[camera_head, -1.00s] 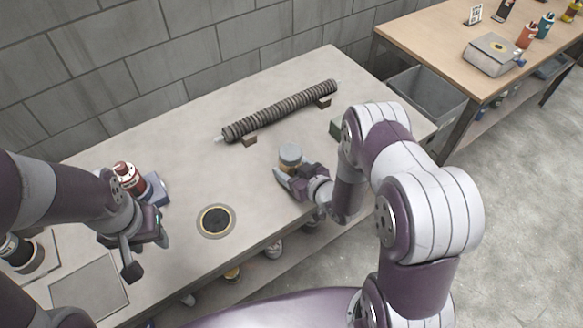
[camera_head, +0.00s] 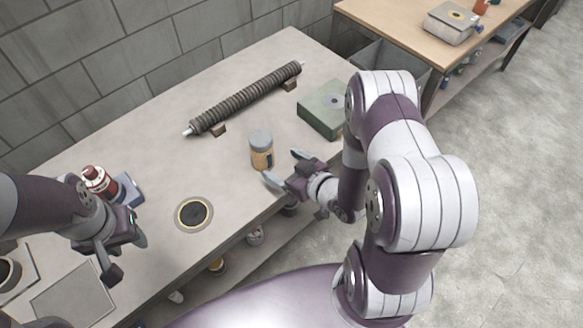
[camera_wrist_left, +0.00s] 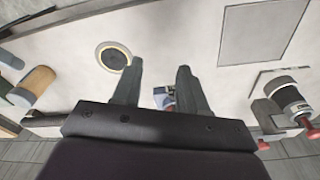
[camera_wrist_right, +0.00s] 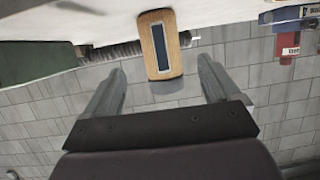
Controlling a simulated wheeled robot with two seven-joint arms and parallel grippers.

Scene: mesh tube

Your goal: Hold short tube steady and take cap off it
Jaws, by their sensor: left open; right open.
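The short tube (camera_head: 262,158) is a tan upright cylinder with a dark label and a grey cap (camera_head: 261,138) on top. It stands on the grey table, right of centre. My right gripper (camera_head: 285,167) is open and empty just to the right and front of the tube, apart from it. In the right wrist view the tube (camera_wrist_right: 160,45) and its cap (camera_wrist_right: 165,87) show beyond and between the spread fingers. My left gripper (camera_head: 126,256) is open and empty near the table's front edge at left. The tube (camera_wrist_left: 38,82) also shows in the left wrist view.
A long ribbed mesh tube (camera_head: 245,98) rests on small brown supports behind. A green box (camera_head: 325,108) is at right. A round dark-centred ring (camera_head: 194,213) lies in the table. A red bottle (camera_head: 97,180) and blue block (camera_head: 128,189) stand near my left arm.

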